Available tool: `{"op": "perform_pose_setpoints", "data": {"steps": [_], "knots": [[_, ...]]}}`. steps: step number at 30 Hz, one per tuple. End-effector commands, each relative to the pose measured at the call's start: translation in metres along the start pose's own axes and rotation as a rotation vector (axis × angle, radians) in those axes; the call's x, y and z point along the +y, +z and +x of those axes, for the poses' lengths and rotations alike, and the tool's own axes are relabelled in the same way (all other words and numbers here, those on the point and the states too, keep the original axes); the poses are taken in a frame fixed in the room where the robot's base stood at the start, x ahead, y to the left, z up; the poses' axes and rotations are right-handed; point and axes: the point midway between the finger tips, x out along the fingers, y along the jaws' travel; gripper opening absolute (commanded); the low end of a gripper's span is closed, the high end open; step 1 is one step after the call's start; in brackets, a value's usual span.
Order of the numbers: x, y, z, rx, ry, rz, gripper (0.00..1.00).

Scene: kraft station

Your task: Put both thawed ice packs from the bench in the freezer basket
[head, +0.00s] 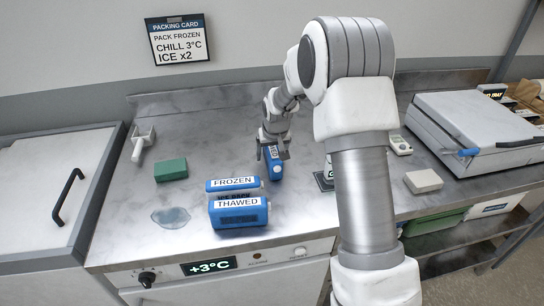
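A blue pack labelled THAWED (239,214) lies at the front of the steel bench (300,215). A blue pack labelled FROZEN (234,186) is right behind it. Another blue pack (274,164) is farther back to the right, set at an angle; its white label is too small to read. My gripper (272,151) points down at the top of this farther pack, its fingers at the pack's upper end. Whether the fingers are clamped on it or just around it cannot be told. No freezer basket shows; a grey lid with a black handle (68,197) is shut at left.
A green block (171,170), a white scoop (142,143) and a clear puddle-like patch (171,217) are on the bench at left. A large hinged box (470,130), a light block (423,181) and a small device (400,145) are at right. My arm hides part of the bench's middle.

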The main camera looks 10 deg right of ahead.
Motion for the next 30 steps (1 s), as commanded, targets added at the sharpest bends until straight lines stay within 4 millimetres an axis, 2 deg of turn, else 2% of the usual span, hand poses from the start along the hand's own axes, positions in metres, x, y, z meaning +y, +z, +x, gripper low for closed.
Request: {"op": "perform_pose_setpoints", "data": {"steps": [30], "knots": [[0.0000, 0.0015, 0.0078, 0.001, 0.000, -0.001, 0.82]]}}
